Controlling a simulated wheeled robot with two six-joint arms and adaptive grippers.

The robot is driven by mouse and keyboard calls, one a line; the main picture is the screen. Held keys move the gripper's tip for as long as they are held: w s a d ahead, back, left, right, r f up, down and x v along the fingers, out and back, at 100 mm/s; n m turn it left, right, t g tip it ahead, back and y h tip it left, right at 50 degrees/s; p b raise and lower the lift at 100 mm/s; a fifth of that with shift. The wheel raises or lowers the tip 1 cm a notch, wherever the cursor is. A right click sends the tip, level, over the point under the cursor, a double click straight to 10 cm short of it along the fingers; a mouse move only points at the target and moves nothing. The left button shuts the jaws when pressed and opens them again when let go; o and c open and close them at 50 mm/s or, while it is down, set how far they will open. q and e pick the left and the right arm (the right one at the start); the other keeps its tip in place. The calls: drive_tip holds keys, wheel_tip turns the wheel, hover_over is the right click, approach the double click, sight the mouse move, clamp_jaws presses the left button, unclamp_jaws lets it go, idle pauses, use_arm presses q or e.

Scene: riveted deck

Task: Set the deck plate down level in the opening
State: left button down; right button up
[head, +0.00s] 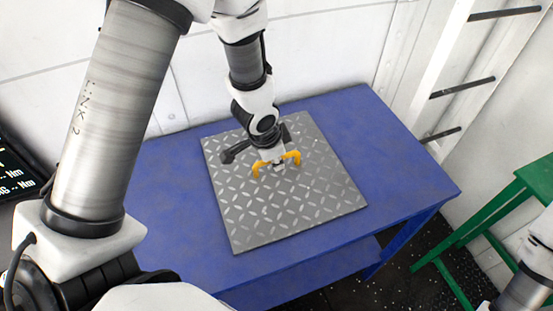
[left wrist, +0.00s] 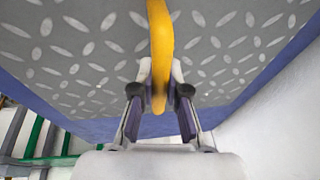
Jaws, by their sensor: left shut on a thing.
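The deck plate (head: 300,205) is a grey square sheet with a raised diamond tread. It lies flat over the blue table in the head view, and I cannot tell if there is a slight gap beneath it. A yellow handle (head: 291,157) stands up from its middle. My left gripper (head: 278,166) points down at the handle and is shut on it. In the left wrist view the yellow handle (left wrist: 160,45) passes between the fingers (left wrist: 160,90), with the plate (left wrist: 80,45) behind. No opening shows in either view. My right gripper is out of view.
The blue table (head: 395,165) has bare top to the right of the plate. A green stand (head: 490,215) is at the right, beside a white ladder-like frame (head: 437,70) with dark rungs. White wall panels (head: 320,45) rise behind the table. A dark screen (head: 12,170) is at the left edge.

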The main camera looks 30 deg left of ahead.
use_arm(q)
drive_tip(key=shift+f, duration=0.15)
drive_tip(key=c, duration=1.2)
unclamp_jaws()
drive_tip(key=shift+w, duration=0.1)
